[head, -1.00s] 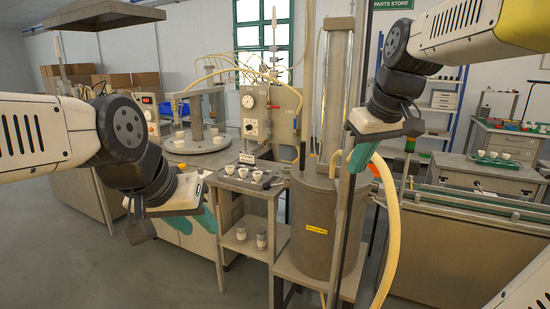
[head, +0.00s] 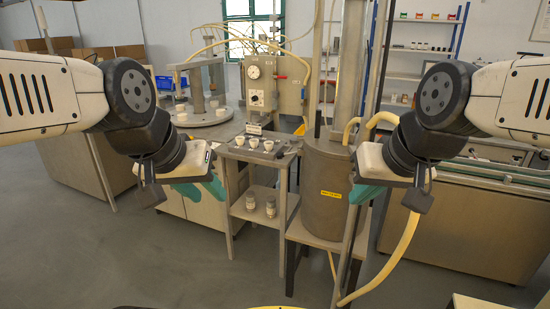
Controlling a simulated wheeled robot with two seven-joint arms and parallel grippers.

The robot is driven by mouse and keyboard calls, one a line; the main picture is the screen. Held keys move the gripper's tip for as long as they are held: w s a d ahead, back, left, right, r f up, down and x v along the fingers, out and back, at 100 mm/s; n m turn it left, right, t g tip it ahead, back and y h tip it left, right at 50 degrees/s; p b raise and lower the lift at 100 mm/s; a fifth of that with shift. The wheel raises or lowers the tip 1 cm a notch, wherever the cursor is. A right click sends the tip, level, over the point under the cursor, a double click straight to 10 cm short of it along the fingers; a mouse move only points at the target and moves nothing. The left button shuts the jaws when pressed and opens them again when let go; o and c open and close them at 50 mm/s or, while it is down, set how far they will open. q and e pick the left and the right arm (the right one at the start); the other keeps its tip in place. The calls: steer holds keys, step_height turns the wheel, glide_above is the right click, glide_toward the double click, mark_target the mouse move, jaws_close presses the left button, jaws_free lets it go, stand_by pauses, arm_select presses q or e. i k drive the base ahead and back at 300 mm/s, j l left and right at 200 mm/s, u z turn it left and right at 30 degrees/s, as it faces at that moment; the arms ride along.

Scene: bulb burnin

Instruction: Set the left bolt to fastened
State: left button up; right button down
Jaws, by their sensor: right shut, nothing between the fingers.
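I cannot make out the left bolt in this view; it is too small to tell or hidden. A grey cylindrical vessel (head: 322,205) with a yellow label stands right of centre on a low stand. My right gripper (head: 362,190) is shut and empty, overlapping the right side of the vessel in the picture.
A small metal table (head: 258,153) holds several white cups, with two jars (head: 270,208) on its lower shelf. A grey gauge panel (head: 260,85) stands behind it. A pale yellow hose (head: 398,255) hangs at the right near a long metal bench (head: 470,220). The floor at front left is clear.

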mark_target(280, 156)
steer(key=k+j+z, duration=0.15)
steer(key=j, duration=0.3)
steer(key=k+j+z, duration=0.1)
steer(key=j, duration=0.35)
steer(key=k+j+z, duration=0.15)
steer(key=j, duration=0.3)
steer(key=k+j+z, duration=0.15)
steer(key=j, duration=0.25)
steer(key=k+j+z, duration=0.15)
steer(key=k+j, duration=0.15)
steer(key=i+j+z, duration=0.25)
steer(key=i+j, duration=0.5)
steer(key=i+j+z, duration=0.25)
steer(key=i+j, duration=0.55)
steer(key=j+u, duration=0.15)
steer(key=u, duration=0.8)
